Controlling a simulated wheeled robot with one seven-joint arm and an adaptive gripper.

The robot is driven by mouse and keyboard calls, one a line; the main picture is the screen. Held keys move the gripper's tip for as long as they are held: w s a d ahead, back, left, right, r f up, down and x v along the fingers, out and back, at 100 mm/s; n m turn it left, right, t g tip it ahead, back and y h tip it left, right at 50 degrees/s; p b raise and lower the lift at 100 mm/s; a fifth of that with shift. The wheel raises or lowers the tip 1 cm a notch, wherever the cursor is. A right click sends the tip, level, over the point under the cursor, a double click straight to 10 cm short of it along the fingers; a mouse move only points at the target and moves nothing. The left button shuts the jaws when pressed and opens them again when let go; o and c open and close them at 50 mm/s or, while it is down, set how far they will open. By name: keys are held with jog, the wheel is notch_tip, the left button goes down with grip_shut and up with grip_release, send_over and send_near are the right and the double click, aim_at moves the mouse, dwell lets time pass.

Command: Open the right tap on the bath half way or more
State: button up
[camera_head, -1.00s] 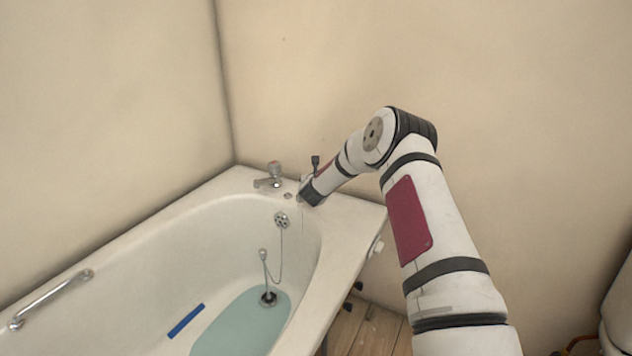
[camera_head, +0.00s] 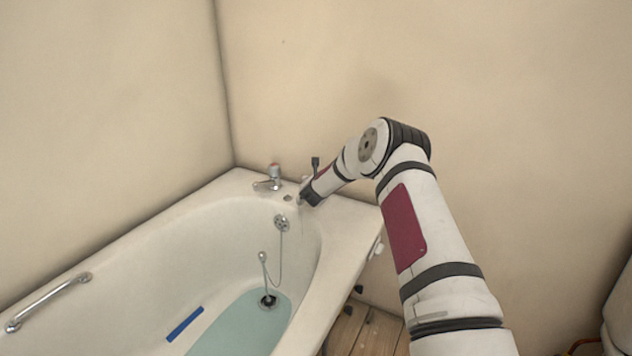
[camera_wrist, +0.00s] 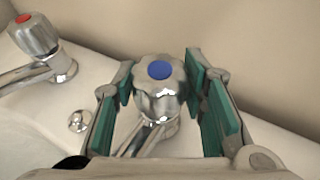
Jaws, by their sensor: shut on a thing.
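The right tap (camera_wrist: 160,90) has a chrome fluted head with a blue cap and stands on the bath's end ledge. My gripper (camera_wrist: 158,82) is around its head in the wrist view, one green-padded finger on each side, and is shut on it. The tap's spout points toward the lower left. In the head view my gripper (camera_head: 307,198) is at the ledge and hides most of this tap. The bath (camera_head: 225,212) is white and holds some pale blue-green water. No stream from the right tap can be made out.
The left tap (camera_head: 272,178), with a red cap, stands close by; it also shows in the wrist view (camera_wrist: 38,38). A round chrome fitting (camera_wrist: 79,122) sits between the taps. The wall (camera_wrist: 265,65) rises close behind. A plug chain hangs inside the bath.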

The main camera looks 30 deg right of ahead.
jog(key=shift+d+f+n+b, duration=0.1)
jog(key=shift+n+b, duration=0.2)
jog(key=shift+b, duration=0.65)
jog(key=n+t+y+b, duration=0.1)
jog(key=n+y+b, duration=0.1)
jog(key=b, duration=0.3)
jog(key=shift+d+f+y, duration=0.1)
jog(key=shift+f+y, duration=0.05)
jog(key=shift+y, duration=0.35)
jog(key=n+y+b, duration=0.2)
jog(key=b, duration=0.1)
jog(key=shift+t, duration=0.3)
jog(key=shift+n+y+b, duration=0.6)
jog(key=shift+n+y, duration=0.3)
jog(key=shift+y, duration=0.3)
jog(key=n+y+p, duration=0.2)
jog(key=shift+r+n+y, duration=0.3)
jog(key=shift+r+y, duration=0.1)
jog(key=n+g+y+p, duration=0.1)
jog(key=n+y+p, duration=0.1)
jog(key=p, duration=0.1)
jog(key=shift+a+g, duration=0.2)
jog(key=shift+g, duration=0.2)
jog(key=shift+f+n+g+y+p, duration=0.15)
jog(key=shift+n+g+y+p, duration=0.15)
jog(key=shift+n+y+p, duration=0.35)
jog(key=o, duration=1.2)
